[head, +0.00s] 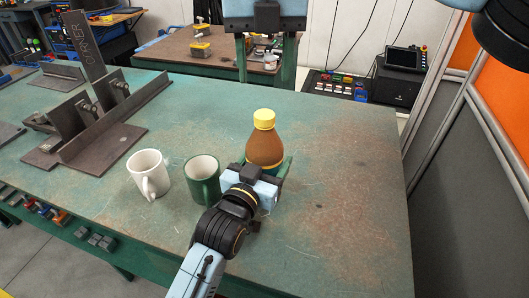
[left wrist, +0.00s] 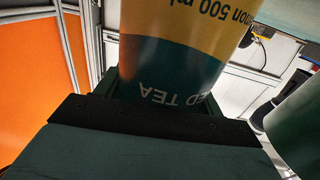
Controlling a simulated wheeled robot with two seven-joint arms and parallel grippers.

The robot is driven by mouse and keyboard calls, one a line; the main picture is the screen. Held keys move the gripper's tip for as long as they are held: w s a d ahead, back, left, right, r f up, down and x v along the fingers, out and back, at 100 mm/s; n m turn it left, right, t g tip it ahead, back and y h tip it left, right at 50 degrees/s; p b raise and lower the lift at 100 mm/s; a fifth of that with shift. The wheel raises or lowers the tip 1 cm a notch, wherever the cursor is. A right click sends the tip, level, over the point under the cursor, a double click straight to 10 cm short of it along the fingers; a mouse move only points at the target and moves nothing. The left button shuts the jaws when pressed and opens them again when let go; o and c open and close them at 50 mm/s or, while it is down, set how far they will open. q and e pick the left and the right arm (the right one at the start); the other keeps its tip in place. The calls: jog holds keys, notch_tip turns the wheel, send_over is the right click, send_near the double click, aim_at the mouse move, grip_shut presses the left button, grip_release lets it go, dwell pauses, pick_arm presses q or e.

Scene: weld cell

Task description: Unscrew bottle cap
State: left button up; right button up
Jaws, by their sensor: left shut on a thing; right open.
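A brown bottle (head: 264,148) with a yellow cap (head: 264,119) stands upright on the green table. My left gripper (head: 262,172) is shut on its lower body, and the cap is on the bottle. The left wrist view shows the bottle's yellow and teal label (left wrist: 175,60) close up between the fingers. My right gripper (head: 264,82) is open, with its green fingers pointing down. It appears above the cap at the top of the head view, apart from it, with nothing between its fingers.
A green mug (head: 203,187) stands just left of the bottle, close to my left gripper. A white mug (head: 148,177) is farther left. A steel fixture (head: 95,125) lies on the worn green table (head: 345,185) at left. The right side of the table is clear.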

aim_at(264, 114)
pick_arm(q)
jog(key=shift+c, duration=0.7)
pick_arm(e)
jog(key=m, duration=0.3)
jog(key=shift+m, duration=0.4)
jog(key=m, duration=1.4)
jog(key=shift+f, duration=4)
jog(key=shift+c, duration=0.3)
